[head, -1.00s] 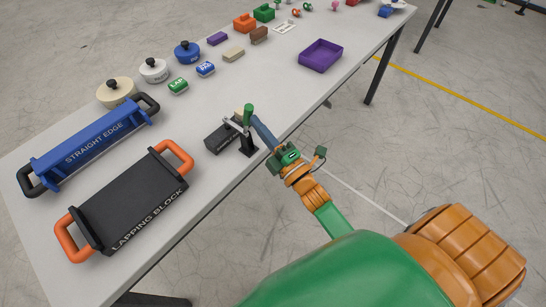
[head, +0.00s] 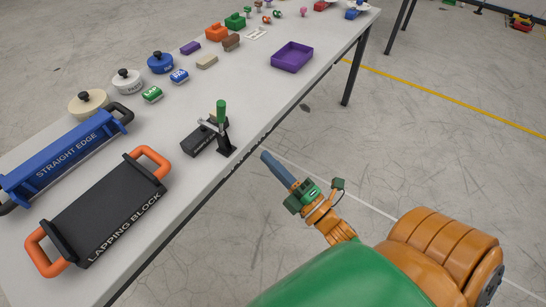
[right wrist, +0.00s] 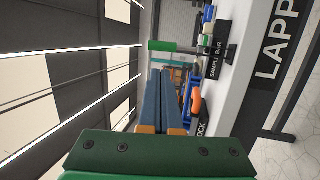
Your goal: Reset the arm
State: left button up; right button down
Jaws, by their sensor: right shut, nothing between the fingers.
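My right gripper (head: 266,157) shows in the head view past the table's near edge, over the floor. Its blue fingers are together with nothing between them, pointing up and left toward the table. In the right wrist view the two blue fingers (right wrist: 168,75) lie side by side. My left gripper is in neither view. The nearest thing to my right gripper is a small black clamp with a green handle (head: 221,112), apart from the fingers, beside a dark sample bar (head: 197,142).
A long grey table (head: 262,105) runs diagonally. It bears a black lapping block (head: 105,210) with orange handles, a blue straight edge (head: 62,158), several lidded pots, small blocks and a purple tray (head: 292,57). Open floor (head: 400,150) lies to the right.

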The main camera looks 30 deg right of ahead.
jog(key=shift+s, duration=0.25)
notch_tip(320, 180, down, 18)
jog(key=s+m+g+h, duration=0.2)
jog(key=m+g+h, duration=0.1)
jog(key=m+g, duration=0.4)
jog(key=s+f+m+g, duration=0.3)
jog(key=s+f, duration=0.1)
jog(key=f, duration=0.3)
jog(key=s+f+m+g, duration=0.25)
jog(key=s+f, duration=0.25)
jog(key=f, duration=0.3)
jog(key=s+f+m+g, duration=0.2)
jog(key=s+f+g, duration=0.1)
jog(key=s, duration=0.5)
jog(key=s+f+m+g+h, duration=0.1)
jog(key=s+f+m+g, duration=0.2)
jog(key=s, duration=0.5)
jog(key=shift+s+a+f+g, duration=0.15)
jog(key=shift+a+f+g, duration=0.3)
jog(key=shift+f, duration=0.4)
